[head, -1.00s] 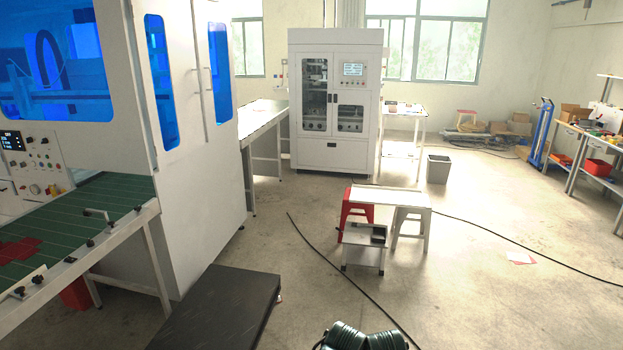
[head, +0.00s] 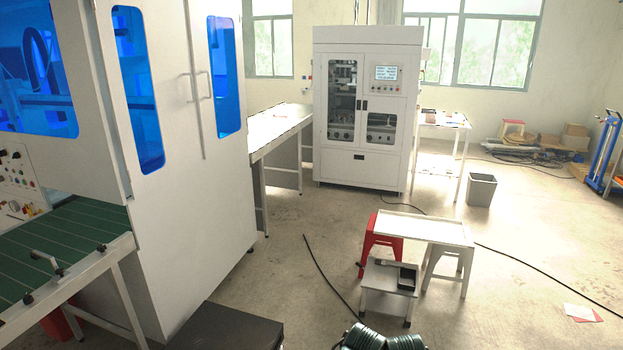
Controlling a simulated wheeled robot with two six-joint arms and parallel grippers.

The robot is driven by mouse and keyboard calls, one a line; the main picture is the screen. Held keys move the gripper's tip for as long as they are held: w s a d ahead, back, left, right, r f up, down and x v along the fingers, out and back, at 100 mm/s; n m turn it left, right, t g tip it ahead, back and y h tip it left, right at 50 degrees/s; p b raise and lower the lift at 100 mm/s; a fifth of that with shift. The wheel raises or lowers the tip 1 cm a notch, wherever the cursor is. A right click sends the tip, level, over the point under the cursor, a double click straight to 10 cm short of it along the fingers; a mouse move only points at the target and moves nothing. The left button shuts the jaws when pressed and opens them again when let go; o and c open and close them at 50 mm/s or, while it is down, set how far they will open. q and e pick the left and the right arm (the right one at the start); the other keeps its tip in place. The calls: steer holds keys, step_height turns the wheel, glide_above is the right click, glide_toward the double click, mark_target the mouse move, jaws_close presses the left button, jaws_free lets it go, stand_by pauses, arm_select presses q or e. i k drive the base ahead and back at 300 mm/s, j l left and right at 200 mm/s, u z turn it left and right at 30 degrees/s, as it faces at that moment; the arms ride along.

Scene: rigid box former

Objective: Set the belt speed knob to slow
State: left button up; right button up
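The box former is the large white machine with blue windows (head: 190,130) on the left of the head view. Its control panel (head: 18,180) is at the left edge, partly cut off by the frame. It carries several small knobs, buttons and lights; I cannot tell which one is the belt speed knob or how it is set. A green belt (head: 55,245) runs out of the machine below the panel. Neither of my grippers is in view.
A dark flat-topped block (head: 228,328) stands at the bottom, near the machine. A small white cart (head: 388,290) and a white bench on stools (head: 425,228) stand on the floor to the right. A white cabinet (head: 366,110) is at the back. The floor between is largely clear.

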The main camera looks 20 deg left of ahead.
mark_target(29, 299)
steer(key=i+u, duration=0.35)
steer(key=i+l+u, duration=0.1)
steer(key=i+u, duration=0.25)
steer(key=i+j+u, duration=0.1)
steer(key=i+u, duration=0.15)
steer(key=u, duration=0.15)
steer(key=i+j+u, duration=0.1)
steer(key=u, duration=0.35)
steer(key=i+l+u, duration=0.1)
steer(key=i+u, duration=0.3)
steer(key=i+l+u, duration=0.1)
steer(key=u, duration=0.35)
steer(key=i+l, duration=0.05)
steer(key=i, duration=0.05)
